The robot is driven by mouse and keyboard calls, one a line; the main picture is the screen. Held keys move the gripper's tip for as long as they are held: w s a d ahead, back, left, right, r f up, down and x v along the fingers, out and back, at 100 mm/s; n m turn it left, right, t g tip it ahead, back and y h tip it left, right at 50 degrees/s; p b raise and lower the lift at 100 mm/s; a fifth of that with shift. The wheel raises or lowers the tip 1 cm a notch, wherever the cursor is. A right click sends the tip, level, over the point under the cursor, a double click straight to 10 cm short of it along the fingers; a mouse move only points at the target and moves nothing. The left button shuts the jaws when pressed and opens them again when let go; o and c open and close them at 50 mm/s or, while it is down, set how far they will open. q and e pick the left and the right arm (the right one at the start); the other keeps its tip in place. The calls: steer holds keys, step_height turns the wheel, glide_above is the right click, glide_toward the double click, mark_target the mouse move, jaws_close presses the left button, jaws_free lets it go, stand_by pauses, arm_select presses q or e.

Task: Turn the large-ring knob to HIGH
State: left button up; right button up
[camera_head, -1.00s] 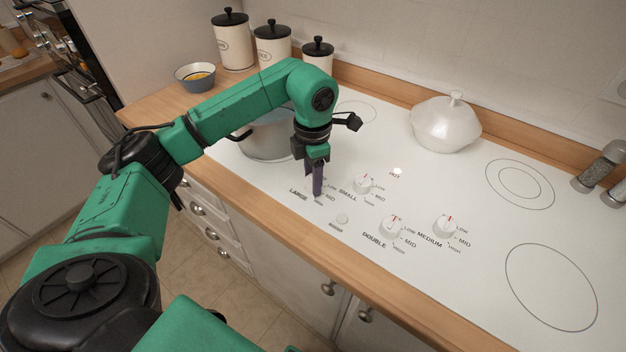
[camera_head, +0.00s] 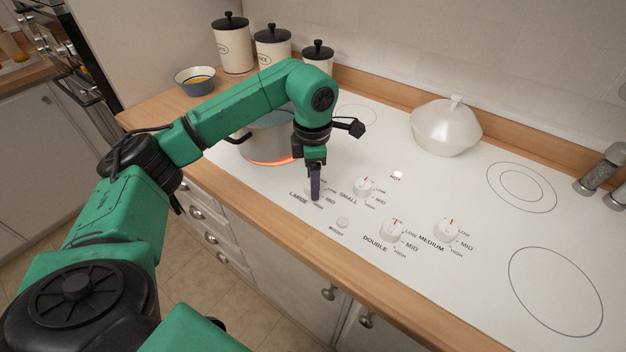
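The large-ring knob is almost wholly hidden behind my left gripper (camera_head: 315,198); its LARGE label (camera_head: 298,197) shows to the left of the fingers. The gripper points down, its dark fingers at the knob's place on the white cooktop (camera_head: 420,290). The fingers line up one behind the other, so I cannot see their gap or the knob's pointer. An orange glow shows on the burner under the pot (camera_head: 262,142), behind my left arm. My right gripper is not in view.
The small knob (camera_head: 362,186) stands close to the right of my fingers. The double knob (camera_head: 391,230), medium knob (camera_head: 446,229) and a round button (camera_head: 342,222) are nearby. A white lidded dish (camera_head: 445,128) stands at the back. The right-hand burners are clear.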

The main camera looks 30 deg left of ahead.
arm_select(q)
steer(key=shift+o, duration=0.5)
steer(key=shift+s, duration=0.1)
step_height(320, 180, up, 8)
steer(key=shift+f, duration=0.25)
step_height(320, 180, up, 7)
steer(key=p, duration=0.2)
